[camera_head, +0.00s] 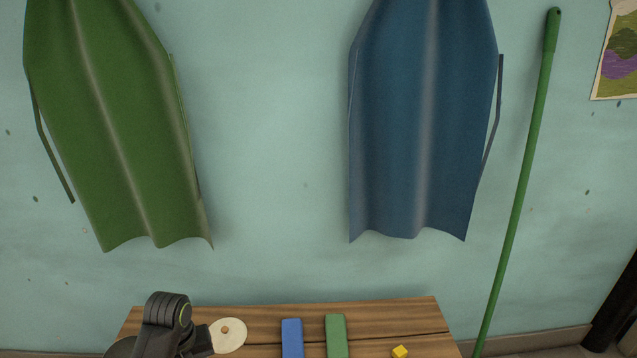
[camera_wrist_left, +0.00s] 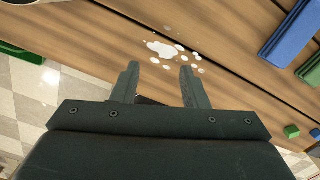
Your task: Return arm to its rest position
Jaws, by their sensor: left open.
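My left arm (camera_head: 165,325) comes in at the lower left of the head view, folded over the left part of the wooden table (camera_head: 260,314). Its fingers do not show clearly there. In the left wrist view my left gripper (camera_wrist_left: 158,78) is open, with nothing between its two dark fingers. The wooden planks and a white splash with several droplets (camera_wrist_left: 166,50) lie beyond the fingertips. My right arm and gripper are in neither view.
On the table are a blue block (camera_head: 292,338), a green block (camera_head: 336,336), a small yellow cube (camera_head: 400,351) and a cream disc (camera_head: 228,335) beside my arm. A green apron (camera_head: 110,130), a blue apron (camera_head: 420,130) and a green pole (camera_head: 522,180) are by the wall.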

